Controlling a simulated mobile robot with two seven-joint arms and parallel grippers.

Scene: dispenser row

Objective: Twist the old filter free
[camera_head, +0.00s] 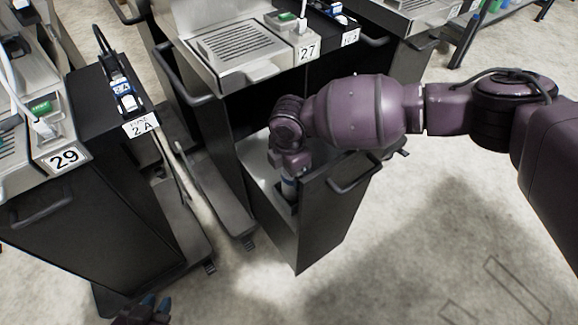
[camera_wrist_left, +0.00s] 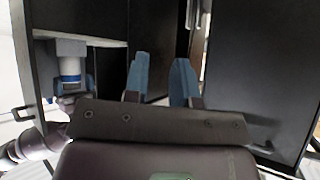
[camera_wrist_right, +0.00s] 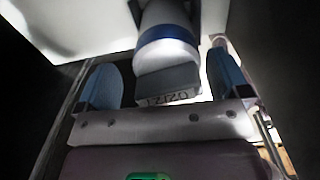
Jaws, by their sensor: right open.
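The old filter (camera_wrist_right: 168,50) is a pale cylinder with a blue band and a grey end marked with characters. In the right wrist view it lies between the two blue fingers of my right gripper (camera_wrist_right: 160,72), which is open, with gaps on both sides. The filter also shows in the left wrist view (camera_wrist_left: 70,68), beside a dark panel.
A handle (camera_head: 355,175) sticks out from the housing. Bare floor (camera_head: 430,240) lies at the right.

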